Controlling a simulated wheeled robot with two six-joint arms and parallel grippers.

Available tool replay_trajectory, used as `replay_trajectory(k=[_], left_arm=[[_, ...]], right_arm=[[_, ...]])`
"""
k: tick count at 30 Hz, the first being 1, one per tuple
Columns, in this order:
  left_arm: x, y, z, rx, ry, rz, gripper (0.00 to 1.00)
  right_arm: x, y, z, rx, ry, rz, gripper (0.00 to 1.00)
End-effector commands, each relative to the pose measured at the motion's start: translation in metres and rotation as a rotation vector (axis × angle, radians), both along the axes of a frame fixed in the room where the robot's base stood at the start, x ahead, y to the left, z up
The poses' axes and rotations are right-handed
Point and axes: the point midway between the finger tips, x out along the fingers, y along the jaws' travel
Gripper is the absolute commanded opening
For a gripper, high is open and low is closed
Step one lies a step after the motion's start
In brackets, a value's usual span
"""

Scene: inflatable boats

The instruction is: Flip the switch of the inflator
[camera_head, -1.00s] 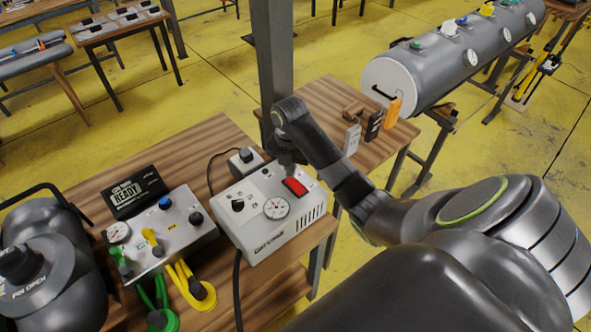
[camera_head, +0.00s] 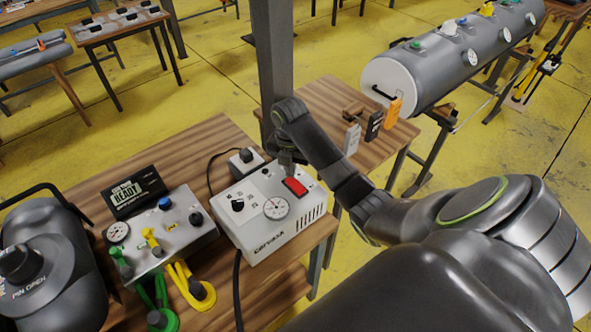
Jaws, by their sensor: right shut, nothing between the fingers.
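The inflator (camera_head: 283,237) is a white box on the wooden table, with a black knob, a round gauge and a red rocker switch (camera_head: 295,187) on its top. My right arm reaches over from the right, and my right gripper (camera_head: 287,170) points down just behind the red switch. Its fingertips are small and dark in the picture; the gripper looks shut and empty. I cannot tell whether it touches the switch or the box. My left gripper is not in view.
A grey post (camera_head: 272,60) rises behind my right gripper. A large grey tube (camera_head: 450,50) lies at the back right.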

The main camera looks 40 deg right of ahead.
Motion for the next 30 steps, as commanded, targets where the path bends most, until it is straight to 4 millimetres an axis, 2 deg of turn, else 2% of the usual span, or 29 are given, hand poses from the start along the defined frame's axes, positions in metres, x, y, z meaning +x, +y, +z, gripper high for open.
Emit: replay_trajectory(k=[30], left_arm=[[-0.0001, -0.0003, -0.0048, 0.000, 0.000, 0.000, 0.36]], right_arm=[[-0.0001, -0.0001, -0.0099, -0.001, 0.001, 0.000, 0.00]])
